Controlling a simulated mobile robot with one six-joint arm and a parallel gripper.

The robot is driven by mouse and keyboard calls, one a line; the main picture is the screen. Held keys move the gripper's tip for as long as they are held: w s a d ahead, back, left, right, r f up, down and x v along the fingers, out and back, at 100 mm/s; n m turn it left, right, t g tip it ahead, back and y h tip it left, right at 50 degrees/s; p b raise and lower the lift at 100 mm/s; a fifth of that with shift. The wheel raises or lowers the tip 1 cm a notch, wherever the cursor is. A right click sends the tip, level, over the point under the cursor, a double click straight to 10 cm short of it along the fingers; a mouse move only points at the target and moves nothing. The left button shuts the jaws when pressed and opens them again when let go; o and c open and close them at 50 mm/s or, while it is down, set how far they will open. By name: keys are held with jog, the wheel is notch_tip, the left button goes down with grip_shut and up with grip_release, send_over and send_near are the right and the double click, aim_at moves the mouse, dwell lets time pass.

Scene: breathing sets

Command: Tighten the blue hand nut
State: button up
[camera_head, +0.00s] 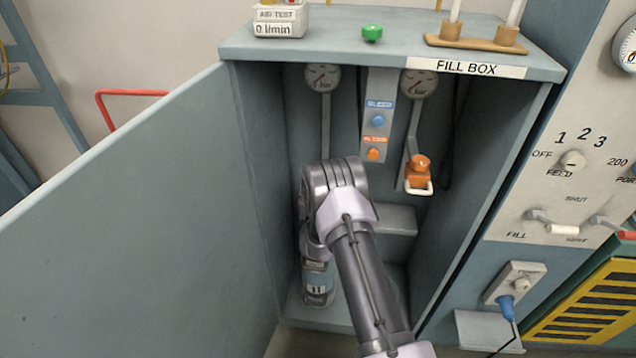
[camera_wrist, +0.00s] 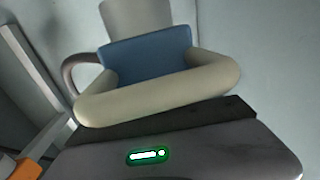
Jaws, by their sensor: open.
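In the wrist view, a blue block (camera_wrist: 150,55) with a thick cream loop (camera_wrist: 165,92) around its front fills the middle, close ahead of my gripper (camera_wrist: 170,118). I cannot tell which part of it is the hand nut. My gripper's dark body with a green light spans the bottom of that view. It is open, but its fingertips cannot be made out, nor whether they touch the loop. In the head view my wrist (camera_head: 335,195) is inside the open cabinet, hiding the blue block and the gripper.
The fill box (camera_head: 390,50) has side walls and an open door (camera_head: 140,220) at left. An orange fitting (camera_head: 418,172) with a white loop hangs to the right of my wrist. Two gauges (camera_head: 322,77) and a panel with blue and orange buttons (camera_head: 376,120) are above.

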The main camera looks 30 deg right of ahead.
jog(key=c, duration=1.4)
jog(key=shift+o, duration=0.2)
jog(key=shift+n+y, duration=0.3)
jog(key=shift+y, duration=0.1)
